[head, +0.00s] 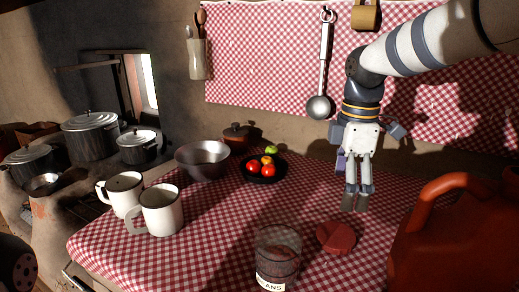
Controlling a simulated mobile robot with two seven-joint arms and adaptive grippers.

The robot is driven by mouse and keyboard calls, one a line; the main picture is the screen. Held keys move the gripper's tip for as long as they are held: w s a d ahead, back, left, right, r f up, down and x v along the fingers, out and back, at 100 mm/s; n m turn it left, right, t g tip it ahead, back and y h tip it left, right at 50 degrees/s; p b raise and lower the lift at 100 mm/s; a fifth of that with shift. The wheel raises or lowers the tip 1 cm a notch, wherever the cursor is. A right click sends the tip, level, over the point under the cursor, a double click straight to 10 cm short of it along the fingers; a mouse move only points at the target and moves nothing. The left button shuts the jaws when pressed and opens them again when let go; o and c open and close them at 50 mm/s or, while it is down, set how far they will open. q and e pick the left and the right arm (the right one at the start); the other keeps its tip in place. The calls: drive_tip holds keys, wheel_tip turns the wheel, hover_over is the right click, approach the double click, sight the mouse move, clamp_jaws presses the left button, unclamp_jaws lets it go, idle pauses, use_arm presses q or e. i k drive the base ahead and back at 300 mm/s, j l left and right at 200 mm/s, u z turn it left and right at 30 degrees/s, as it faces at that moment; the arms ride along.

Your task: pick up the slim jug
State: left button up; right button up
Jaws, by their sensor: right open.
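My right gripper (355,203) hangs from the right arm, pointing down over the right part of the table. It is open, with nothing between its fingers. I cannot tell for sure which vessel is the slim jug. Two white vessels with dark rims and side handles stand upright at the left of the table: a rear one (122,192) and a front one (161,210). A large red container with a handle (450,240) stands at the right edge, partly cut off by the frame. The gripper touches none of these. My left gripper is not in view.
A glass jar labelled BEANS (278,260) stands at the front, beside a red round lid (336,238). A metal bowl (203,163) and a dark fruit bowl (248,175) stand at the back. A ladle (320,105) hangs on the wall. The checked cloth (222,220) is clear mid-table.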

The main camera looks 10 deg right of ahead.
sight(471, 244)
drive_tip(key=k+j, duration=1.05)
drive_tip(key=k, duration=0.25)
